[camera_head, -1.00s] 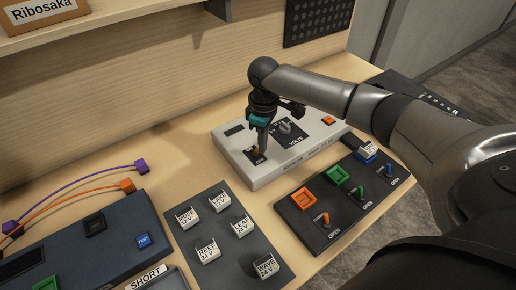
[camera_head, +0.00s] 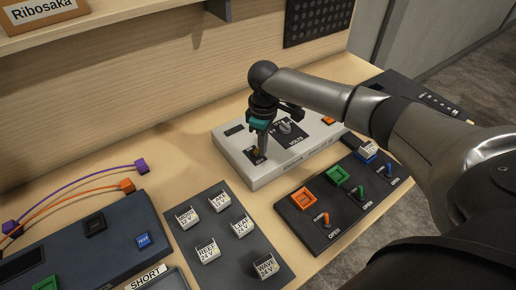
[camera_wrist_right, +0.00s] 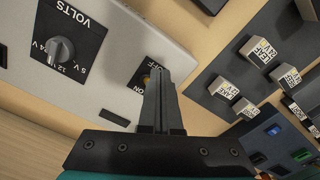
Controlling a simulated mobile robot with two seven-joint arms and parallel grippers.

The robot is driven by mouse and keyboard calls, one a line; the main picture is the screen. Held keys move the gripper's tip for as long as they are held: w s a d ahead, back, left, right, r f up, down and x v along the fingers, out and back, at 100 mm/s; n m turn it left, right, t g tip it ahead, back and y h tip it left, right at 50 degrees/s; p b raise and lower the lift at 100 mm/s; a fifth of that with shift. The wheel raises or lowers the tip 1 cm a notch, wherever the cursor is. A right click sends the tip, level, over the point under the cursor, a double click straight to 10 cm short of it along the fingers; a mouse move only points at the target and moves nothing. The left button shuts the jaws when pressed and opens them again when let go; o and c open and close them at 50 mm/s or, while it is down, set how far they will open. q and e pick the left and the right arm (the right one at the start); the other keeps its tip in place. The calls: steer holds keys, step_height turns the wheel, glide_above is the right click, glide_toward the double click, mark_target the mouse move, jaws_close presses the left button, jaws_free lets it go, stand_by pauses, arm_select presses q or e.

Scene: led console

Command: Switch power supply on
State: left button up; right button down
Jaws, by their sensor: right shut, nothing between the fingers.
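The power supply (camera_head: 275,172) is a pale grey box on the bench near the back wall. It has a voltage knob (camera_head: 285,127) on a dark VOLTS panel, which also shows in the right wrist view (camera_wrist_right: 60,50). Its power switch, an orange-brown toggle (camera_wrist_right: 146,80), sits on a small dark ON/OFF plate (camera_wrist_right: 138,72). My right gripper (camera_head: 262,154) is shut and empty, pointing down with its fingertips at the switch. In the right wrist view the fingertips (camera_wrist_right: 161,70) partly cover the plate. I cannot tell whether they touch the toggle. My left gripper is not in view.
A dark panel (camera_head: 330,236) with coloured blocks and levers lies in front of the supply. A grey board (camera_head: 220,257) with several labelled white blocks is left of it. A dark blue console (camera_head: 112,262) and purple and orange cables (camera_head: 75,185) are at the left.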

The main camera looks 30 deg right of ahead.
mark_target(257, 149)
steer(key=shift+f, duration=1.1)
steer(key=shift+w, duration=0.15)
steer(key=shift+w+b, duration=0.55)
steer(key=shift+b, duration=0.05)
steer(key=shift+w, duration=0.1)
steer(key=shift+w+a+b, duration=0.1)
steer(key=shift+w+b, duration=0.35)
steer(key=shift+w, duration=0.05)
steer(key=shift+r, duration=0.1)
step_height(257, 149, up, 7)
steer(key=p, duration=0.9)
steer(key=shift+s, duration=0.4)
